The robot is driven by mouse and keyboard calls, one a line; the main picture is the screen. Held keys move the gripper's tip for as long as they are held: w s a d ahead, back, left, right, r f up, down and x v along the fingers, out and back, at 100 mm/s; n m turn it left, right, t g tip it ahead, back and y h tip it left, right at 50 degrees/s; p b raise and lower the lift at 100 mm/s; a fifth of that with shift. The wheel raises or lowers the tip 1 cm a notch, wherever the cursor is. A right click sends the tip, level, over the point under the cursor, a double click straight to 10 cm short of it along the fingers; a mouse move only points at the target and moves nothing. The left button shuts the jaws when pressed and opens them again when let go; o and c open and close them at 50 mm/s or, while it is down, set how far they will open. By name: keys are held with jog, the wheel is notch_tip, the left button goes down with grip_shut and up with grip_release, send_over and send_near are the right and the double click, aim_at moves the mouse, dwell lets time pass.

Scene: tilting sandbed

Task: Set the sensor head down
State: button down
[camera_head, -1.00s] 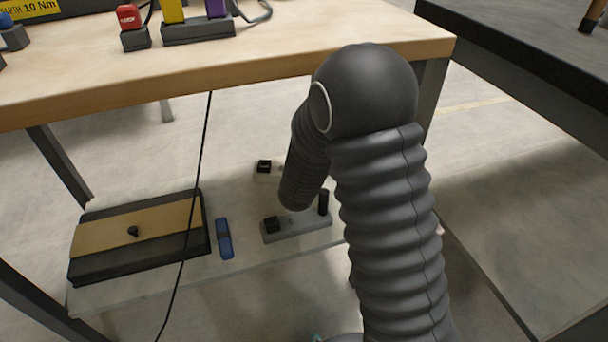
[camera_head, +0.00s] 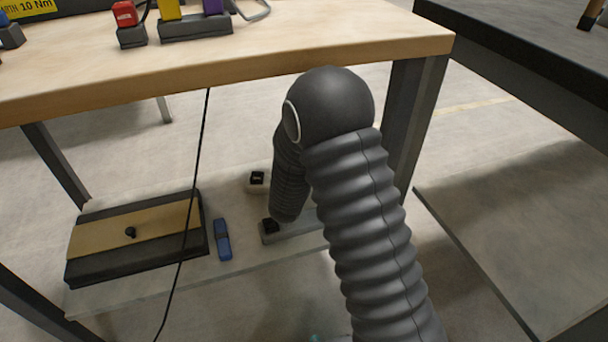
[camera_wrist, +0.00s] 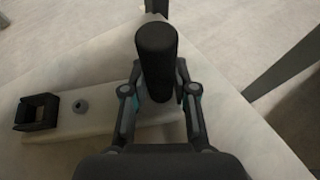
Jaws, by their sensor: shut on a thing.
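A black upright cylinder, which I take to be the sensor head (camera_wrist: 156,55), stands between the fingers of my gripper (camera_wrist: 155,92) in the wrist view. The gripper is shut on its lower part. A pale grey bar (camera_wrist: 102,122) lies below and to the left, with a black square socket (camera_wrist: 36,112) and a small grey stud on it. The cylinder is over the bar's right end; I cannot tell whether it touches. In the head view the bar (camera_head: 296,228) shows partly, and my arm hides the gripper and the cylinder.
The bar lies on a low pale shelf (camera_head: 225,275) under a wooden bench top (camera_head: 330,45). A second block (camera_head: 257,187) with a black square is behind it. A blue object (camera_head: 222,240) and a dark case (camera_head: 135,240) lie left. A black cable hangs in front.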

jog(key=c, duration=0.9)
grip_release()
jog(key=shift+f, duration=0.1)
jog(key=shift+s+r, duration=0.1)
jog(key=shift+r, duration=0.15)
jog(key=p+v, duration=0.1)
jog(key=v, duration=1.1)
